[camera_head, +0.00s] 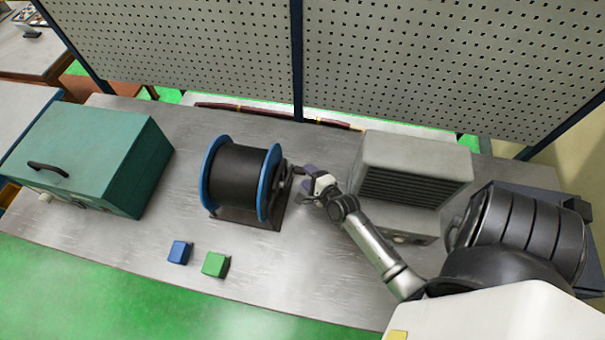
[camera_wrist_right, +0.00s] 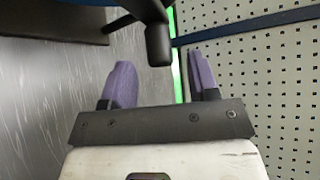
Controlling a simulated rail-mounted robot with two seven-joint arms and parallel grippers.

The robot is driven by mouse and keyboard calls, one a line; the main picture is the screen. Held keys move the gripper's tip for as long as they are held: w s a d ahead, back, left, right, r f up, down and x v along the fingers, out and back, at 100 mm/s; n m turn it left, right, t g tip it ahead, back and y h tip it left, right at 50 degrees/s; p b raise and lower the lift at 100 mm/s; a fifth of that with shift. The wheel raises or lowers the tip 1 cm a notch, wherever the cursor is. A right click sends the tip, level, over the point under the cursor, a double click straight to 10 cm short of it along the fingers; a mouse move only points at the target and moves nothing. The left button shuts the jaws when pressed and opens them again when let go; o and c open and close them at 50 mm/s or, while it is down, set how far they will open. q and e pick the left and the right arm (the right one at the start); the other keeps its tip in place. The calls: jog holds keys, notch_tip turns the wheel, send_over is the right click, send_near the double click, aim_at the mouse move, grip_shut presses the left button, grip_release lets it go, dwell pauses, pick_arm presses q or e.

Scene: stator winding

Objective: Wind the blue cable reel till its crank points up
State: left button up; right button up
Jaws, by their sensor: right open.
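The cable reel (camera_head: 238,174) stands on the metal bench, a black drum between two blue flanges on a dark base. Its crank handle (camera_head: 298,170) sticks out from the right flange toward my right gripper (camera_head: 306,183). The crank's exact angle is hard to tell at this size. In the right wrist view, the dark crank handle (camera_wrist_right: 158,45) shows ahead of the gap between the purple fingers of my right gripper (camera_wrist_right: 163,78). The gripper is open, with nothing held between its fingers. My left gripper is not in view.
A grey vented box (camera_head: 412,178) stands just right of my right gripper. A teal case (camera_head: 95,155) stands on the left. Blue (camera_head: 179,252) and green (camera_head: 214,265) blocks lie in front of the reel. A perforated panel (camera_head: 420,60) rises behind the bench.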

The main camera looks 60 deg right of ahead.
aim_at(305, 174)
jog(key=shift+b+x, duration=0.8)
jog(key=shift+x, duration=1.05)
jog(key=shift+c, duration=0.2)
jog(key=c, duration=0.5)
grip_shut()
